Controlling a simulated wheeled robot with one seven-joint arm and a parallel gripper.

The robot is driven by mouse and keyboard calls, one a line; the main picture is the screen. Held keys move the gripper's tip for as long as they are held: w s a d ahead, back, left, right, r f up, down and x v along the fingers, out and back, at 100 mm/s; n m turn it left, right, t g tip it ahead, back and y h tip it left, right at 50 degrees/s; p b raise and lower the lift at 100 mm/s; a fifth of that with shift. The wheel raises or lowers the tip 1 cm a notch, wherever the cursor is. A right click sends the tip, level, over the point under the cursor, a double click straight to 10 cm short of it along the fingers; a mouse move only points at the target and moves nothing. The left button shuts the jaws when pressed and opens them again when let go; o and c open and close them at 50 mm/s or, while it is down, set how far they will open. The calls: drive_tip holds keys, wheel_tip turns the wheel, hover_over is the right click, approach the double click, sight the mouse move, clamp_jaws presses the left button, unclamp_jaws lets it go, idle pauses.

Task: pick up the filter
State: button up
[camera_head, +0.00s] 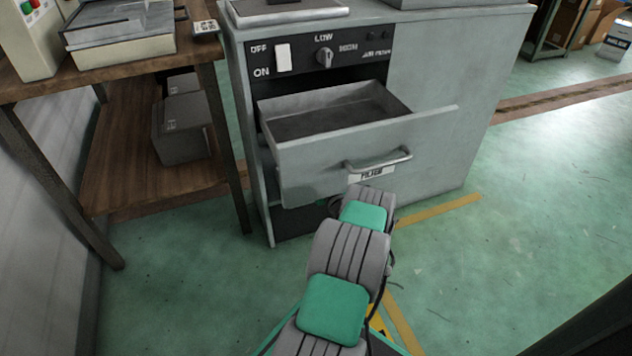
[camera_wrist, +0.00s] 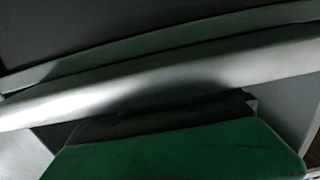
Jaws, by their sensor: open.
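A drawer (camera_head: 300,157) with a label that seems to read "FILTER" stands pulled out of the grey cabinet (camera_head: 440,75). Inside it is a flat dark grey surface; I cannot tell whether this is the filter or the drawer's floor, and no separate filter stands out. The drawer has a curved metal handle (camera_head: 385,162). In the head view my arm hides my gripper, low in front of the drawer. In the wrist view a green and black part of my gripper (camera_wrist: 170,125) is close below a pale metal bar (camera_wrist: 150,82), probably the handle. My gripper is open, with no held object visible.
The cabinet's panel has a white switch (camera_head: 283,57) and a knob (camera_head: 324,57). A wooden table (camera_head: 140,75) with a lower shelf holding dark boxes (camera_head: 182,128) stands at the left.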

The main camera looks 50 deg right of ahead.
drive_tip(key=shift+w+d+f, duration=0.2)
drive_tip(key=shift+w+d, duration=0.1)
drive_tip(key=shift+w, duration=0.3)
drive_tip(key=shift+w+d+r, duration=0.15)
drive_tip(key=shift+r, duration=0.05)
drive_tip(key=c, duration=1.5)
